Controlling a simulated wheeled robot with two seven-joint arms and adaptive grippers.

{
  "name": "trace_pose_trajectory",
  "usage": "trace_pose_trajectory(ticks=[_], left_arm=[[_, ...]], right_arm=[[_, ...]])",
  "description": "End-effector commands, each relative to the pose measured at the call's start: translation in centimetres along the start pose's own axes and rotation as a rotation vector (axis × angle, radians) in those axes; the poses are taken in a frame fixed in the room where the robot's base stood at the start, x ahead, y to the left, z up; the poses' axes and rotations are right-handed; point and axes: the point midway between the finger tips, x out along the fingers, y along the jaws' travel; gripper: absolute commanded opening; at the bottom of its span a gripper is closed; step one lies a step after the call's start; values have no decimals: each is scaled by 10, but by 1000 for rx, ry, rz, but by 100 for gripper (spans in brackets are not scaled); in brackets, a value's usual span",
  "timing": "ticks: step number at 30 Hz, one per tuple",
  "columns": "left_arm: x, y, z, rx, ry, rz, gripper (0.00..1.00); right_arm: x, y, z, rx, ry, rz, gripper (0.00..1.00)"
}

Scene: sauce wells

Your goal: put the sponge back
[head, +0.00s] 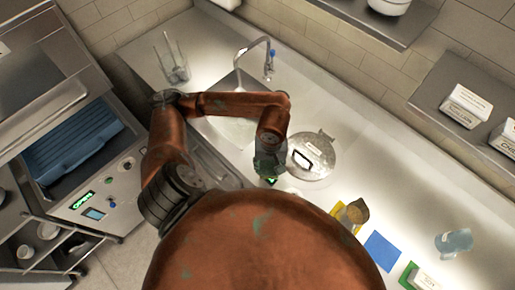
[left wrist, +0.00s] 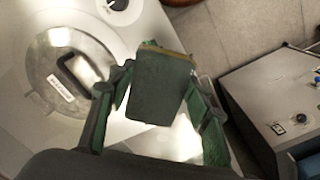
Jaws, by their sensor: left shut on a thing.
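My left gripper (head: 268,170) is over the counter, just left of the round lidded well. In the left wrist view its fingers (left wrist: 160,100) stand on both sides of the dark green sponge (left wrist: 160,88), which has a thin yellowish edge, and are shut on it. In the head view the gripper mostly hides the sponge. My right gripper is not in view.
The metal lid (head: 325,165) with a dark handle lies close to the gripper. A sink (head: 233,128) and tap (head: 268,55) are behind. Yellow, blue (head: 382,250) and green mats and a pale blue bottle (head: 453,242) are at the right.

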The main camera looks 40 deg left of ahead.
Motion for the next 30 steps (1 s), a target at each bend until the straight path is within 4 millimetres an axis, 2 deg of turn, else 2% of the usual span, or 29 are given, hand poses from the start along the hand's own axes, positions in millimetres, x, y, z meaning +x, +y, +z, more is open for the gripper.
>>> trace_pose_trajectory(ticks=[4, 11, 15, 21, 26, 30], left_arm=[[11, -10, -27, -12, -2, -8, 19], [34, -23, -80, -8, -2, -6, 19], [61, -28, -101, -6, -4, -4, 19], [86, -33, -121, -2, -1, -2, 19], [95, -35, -128, -2, 0, -2, 19], [113, -35, -128, -2, -6, -1, 19]], right_arm=[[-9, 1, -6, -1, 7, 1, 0], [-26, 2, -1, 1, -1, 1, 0], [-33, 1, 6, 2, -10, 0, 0], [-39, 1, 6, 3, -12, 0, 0], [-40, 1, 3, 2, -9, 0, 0], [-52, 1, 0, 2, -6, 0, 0]])
